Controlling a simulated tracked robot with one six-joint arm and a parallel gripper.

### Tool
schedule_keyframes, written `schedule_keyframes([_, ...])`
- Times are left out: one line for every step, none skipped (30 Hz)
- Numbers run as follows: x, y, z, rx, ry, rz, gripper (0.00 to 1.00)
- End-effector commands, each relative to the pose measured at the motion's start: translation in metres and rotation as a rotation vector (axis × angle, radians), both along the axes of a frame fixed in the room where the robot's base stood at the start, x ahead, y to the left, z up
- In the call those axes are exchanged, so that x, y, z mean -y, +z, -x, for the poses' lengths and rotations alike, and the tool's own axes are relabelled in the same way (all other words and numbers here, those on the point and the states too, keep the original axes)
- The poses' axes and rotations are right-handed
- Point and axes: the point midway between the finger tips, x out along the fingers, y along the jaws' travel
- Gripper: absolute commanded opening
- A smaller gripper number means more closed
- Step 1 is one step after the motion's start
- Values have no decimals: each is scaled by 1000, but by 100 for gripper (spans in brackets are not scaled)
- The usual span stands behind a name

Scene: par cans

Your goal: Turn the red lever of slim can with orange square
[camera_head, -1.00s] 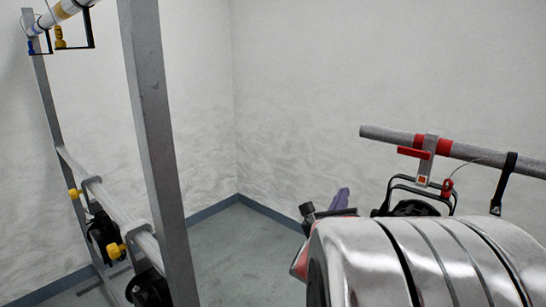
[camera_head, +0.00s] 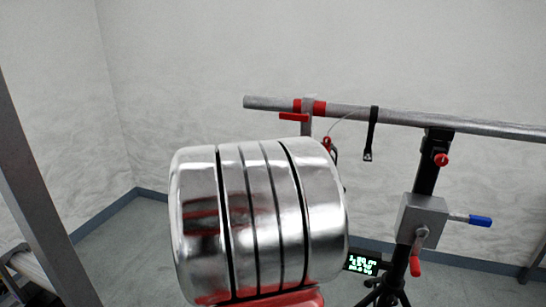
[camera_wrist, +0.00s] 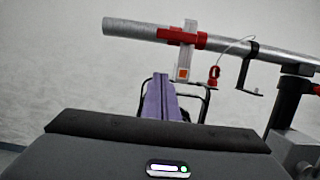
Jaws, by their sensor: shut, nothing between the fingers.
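The red lever (camera_wrist: 176,36) sits on a clamp on the grey pipe in the wrist view, and the lever also shows in the head view (camera_head: 293,116). An orange square (camera_wrist: 182,73) marks the clamp's lower block. The can's black yoke (camera_wrist: 205,100) hangs below it; the can body is mostly hidden behind my fingers. My gripper (camera_wrist: 161,78), with purple fingers, is shut and empty. Its tips appear just left of and below the orange square, beneath the lever. Their distance in depth cannot be told. My arm hides the gripper in the head view.
The grey pipe (camera_head: 400,118) runs across the right side. A red ring on a safety cable (camera_wrist: 214,72) and a black hanging strap (camera_head: 371,135) are right of the clamp. A stand with a grey box (camera_head: 422,218) and blue and red handles supports the pipe.

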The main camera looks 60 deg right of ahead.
Motion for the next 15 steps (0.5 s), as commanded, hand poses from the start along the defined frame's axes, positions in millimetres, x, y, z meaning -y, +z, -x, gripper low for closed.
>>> schedule_keyframes([6,2,0,0,-2,1,0])
schedule_keyframes([11,3,-1,0,-2,2,0])
schedule_keyframes([16,4,-2,-1,-1,1,0])
schedule_keyframes([20,5,-3,0,-2,0,0])
schedule_keyframes([25,6,-3,0,-2,0,0])
schedule_keyframes([31,8,-4,0,-2,1,0])
schedule_keyframes([35,9,-5,0,-2,1,0])
schedule_keyframes([39,10,-6,-2,-1,0,0])
schedule_keyframes([45,11,-7,-1,-1,0,0])
schedule_keyframes([49,13,-7,0,-2,1,0])
schedule_keyframes([53,14,-7,0,-2,1,0])
schedule_keyframes([58,15,-8,0,-2,1,0])
schedule_keyframes([61,16,-9,-1,-1,0,0])
schedule_keyframes([65,16,-10,-2,-1,0,0])
schedule_keyframes([69,18,-10,-1,-1,1,0])
